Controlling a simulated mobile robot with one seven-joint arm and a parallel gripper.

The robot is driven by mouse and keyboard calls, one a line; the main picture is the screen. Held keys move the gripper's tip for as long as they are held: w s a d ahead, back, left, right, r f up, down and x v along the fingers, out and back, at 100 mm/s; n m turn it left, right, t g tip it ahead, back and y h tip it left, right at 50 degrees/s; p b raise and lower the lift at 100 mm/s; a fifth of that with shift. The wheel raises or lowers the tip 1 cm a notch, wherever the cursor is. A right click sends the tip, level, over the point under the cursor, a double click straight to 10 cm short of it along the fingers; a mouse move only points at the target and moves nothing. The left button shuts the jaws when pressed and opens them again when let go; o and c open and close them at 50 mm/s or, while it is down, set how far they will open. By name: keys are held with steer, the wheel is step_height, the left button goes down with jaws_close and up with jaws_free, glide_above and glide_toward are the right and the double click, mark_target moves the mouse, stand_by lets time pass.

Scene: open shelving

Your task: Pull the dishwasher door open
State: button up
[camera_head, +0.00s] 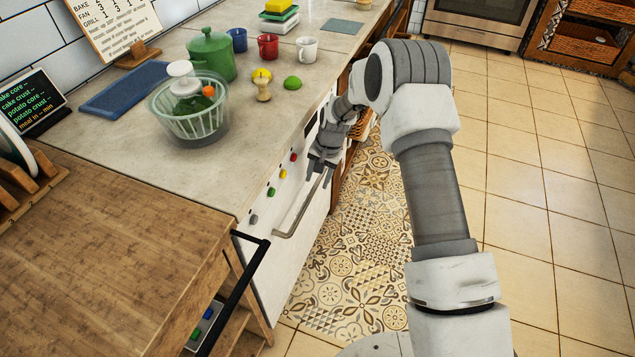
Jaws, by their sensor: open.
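A white appliance door (296,243) with a long metal bar handle (300,208) is set under the counter. It stands upright and looks closed. A row of coloured knobs (271,192) runs above the handle. No label shows, so I cannot tell for sure that it is the dishwasher. My gripper (318,174) is open, pointing down at the far upper end of the bar handle. Its fingers are close to the bar; I cannot tell whether they touch or straddle it.
The counter (262,130) holds a salad spinner (193,107), a green pot (212,54), mugs and small food items near its edge. A black bar handle (243,284) juts out at the lower left. The patterned mat (350,260) and tiled floor (540,190) are clear.

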steer(key=shift+a+f, duration=0.1)
steer(key=shift+f, duration=0.4)
jaws_close()
stand_by(1.2)
